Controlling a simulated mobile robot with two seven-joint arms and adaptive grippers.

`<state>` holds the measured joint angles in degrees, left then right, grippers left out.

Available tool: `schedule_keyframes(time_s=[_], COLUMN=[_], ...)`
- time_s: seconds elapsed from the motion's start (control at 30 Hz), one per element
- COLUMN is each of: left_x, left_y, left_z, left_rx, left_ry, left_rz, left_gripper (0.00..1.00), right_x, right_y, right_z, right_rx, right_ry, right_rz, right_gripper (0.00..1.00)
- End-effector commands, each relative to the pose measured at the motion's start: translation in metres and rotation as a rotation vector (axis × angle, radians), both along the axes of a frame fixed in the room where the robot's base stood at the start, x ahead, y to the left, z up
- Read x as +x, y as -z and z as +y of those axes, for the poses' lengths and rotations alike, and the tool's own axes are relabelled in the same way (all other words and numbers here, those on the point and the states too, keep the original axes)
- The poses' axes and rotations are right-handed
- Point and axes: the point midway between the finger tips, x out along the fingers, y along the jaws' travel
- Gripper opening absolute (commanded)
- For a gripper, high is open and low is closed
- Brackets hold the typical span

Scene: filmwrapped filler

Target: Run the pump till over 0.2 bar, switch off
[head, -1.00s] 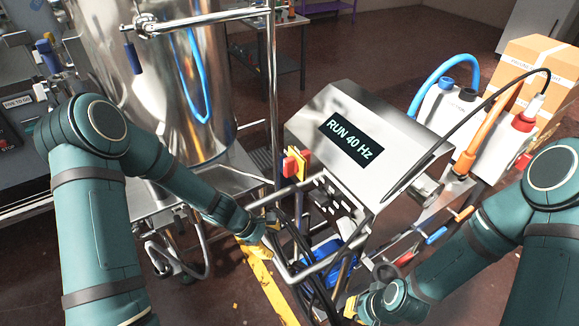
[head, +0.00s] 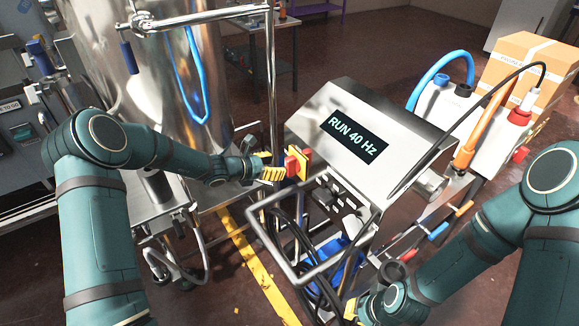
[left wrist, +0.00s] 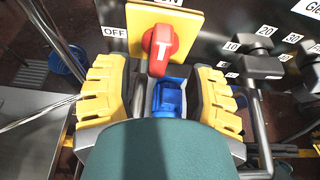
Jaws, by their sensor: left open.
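The pump's steel control box (head: 318,112) has a dark display (head: 354,138) reading "RUN 40 Hz". A red rotary switch (head: 293,164) on a yellow plate (head: 304,160) sits on its left side. In the left wrist view the red switch (left wrist: 158,48) stands upright, in line with the "ON" label above; "OFF" (left wrist: 115,32) is at the left. My left gripper (head: 272,169) is open, its yellow fingers either side of the switch's lower end; contact cannot be told. My right gripper (head: 352,308) is low at the bottom edge, its jaw state unclear. I see no readable pressure value.
Black knobs (left wrist: 256,45) with number scales sit right of the switch. A steel tank (head: 150,80) stands at the left. A tubular frame (head: 262,225) with dark cables is below the box. Blue and orange hoses (head: 475,125) and a cardboard box (head: 530,65) are at the right.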

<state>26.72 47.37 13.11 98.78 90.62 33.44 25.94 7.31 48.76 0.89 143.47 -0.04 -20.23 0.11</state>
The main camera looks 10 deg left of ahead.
Motion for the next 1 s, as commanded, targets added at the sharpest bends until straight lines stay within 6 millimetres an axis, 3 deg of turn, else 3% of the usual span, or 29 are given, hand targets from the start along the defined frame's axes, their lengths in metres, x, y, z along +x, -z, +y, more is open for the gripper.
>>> schedule_keyframes(time_s=[0.3,0.77,0.87,0.93,1.0], left_x=[0.032,0.040,0.040,0.040,0.040], left_y=[0.020,0.023,0.023,0.023,0.023], left_z=[-0.034,-0.040,-0.040,-0.040,-0.040], left_rx=[0.000,0.001,0.001,0.001,0.001], left_ry=[0.002,0.001,0.001,0.001,0.001], left_rz=[0.000,0.000,0.000,0.000,0.000], left_gripper=[0.55,0.55,0.26,0.01,0.00], right_x=[0.002,0.002,0.002,0.002,0.002], right_y=[0.008,0.009,0.009,0.009,0.009], right_z=[0.000,0.000,0.000,0.000,0.000], right_rx=[-0.001,-0.001,-0.001,-0.001,-0.001], right_ry=[0.000,0.001,0.001,0.001,0.001], right_rz=[-0.004,-0.005,-0.005,-0.005,-0.005], right_gripper=[0.00,0.00,0.00,0.00,0.00])
